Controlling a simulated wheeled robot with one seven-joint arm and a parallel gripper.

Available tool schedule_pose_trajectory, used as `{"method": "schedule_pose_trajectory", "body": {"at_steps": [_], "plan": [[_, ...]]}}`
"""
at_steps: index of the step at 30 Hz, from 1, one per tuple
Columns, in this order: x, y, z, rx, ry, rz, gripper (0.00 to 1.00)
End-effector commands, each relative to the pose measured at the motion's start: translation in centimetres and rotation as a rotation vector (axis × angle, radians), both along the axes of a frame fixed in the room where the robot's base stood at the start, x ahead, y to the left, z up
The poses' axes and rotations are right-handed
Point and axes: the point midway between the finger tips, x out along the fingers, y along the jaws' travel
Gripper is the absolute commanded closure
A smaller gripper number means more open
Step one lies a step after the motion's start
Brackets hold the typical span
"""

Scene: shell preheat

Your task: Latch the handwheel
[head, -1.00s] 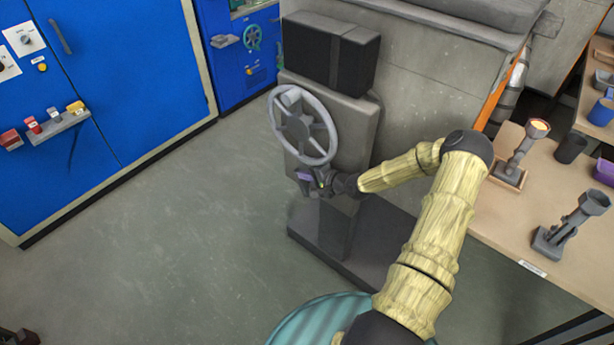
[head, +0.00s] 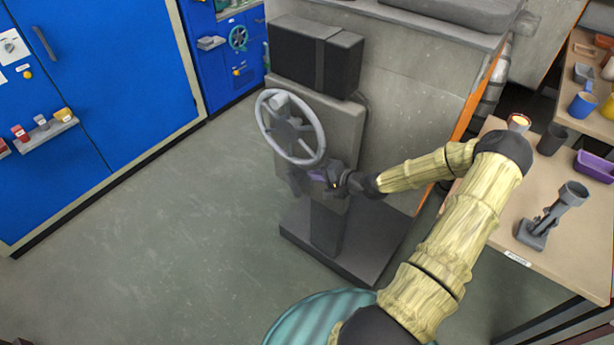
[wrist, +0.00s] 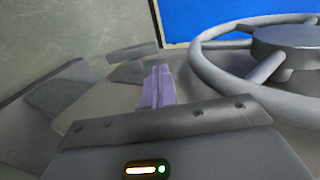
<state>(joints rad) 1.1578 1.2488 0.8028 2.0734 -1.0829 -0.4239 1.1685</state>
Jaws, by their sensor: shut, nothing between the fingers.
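The grey handwheel (head: 290,132) with spokes and a hub stands on the front of a grey machine column, facing left in the head view. In the wrist view the handwheel (wrist: 215,72) fills the right side, with its hub at the upper right. My gripper (head: 318,176) is at the wheel's lower right, just below the rim in the head view. In the wrist view its purple fingers (wrist: 157,86) are together and empty, left of the rim and apart from it in the picture. A grey flat piece (wrist: 133,53) lies just beyond the fingertips; I cannot tell whether they touch it.
A black box (head: 315,58) sits above the wheel. The column stands on a dark base plate (head: 345,240). A bench (head: 500,215) with cups and a grey stand (head: 552,215) is at the right. Blue cabinets (head: 100,80) are at the left, with open floor between.

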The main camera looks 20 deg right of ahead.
Motion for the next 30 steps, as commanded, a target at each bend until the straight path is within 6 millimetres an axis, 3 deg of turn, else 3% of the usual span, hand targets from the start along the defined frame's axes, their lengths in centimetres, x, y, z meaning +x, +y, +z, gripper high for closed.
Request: {"method": "schedule_pose_trajectory", "body": {"at_steps": [6,18,25,30], "plan": [[-2.0,-1.4,2.4,-0.001,-0.002,-0.003,1.00],[-2.5,-1.7,2.8,-0.001,-0.001,-0.003,1.00],[-2.2,-0.8,2.0,0.018,0.022,-0.010,1.00],[-1.7,1.5,-0.2,0.066,0.091,-0.039,1.00]]}}
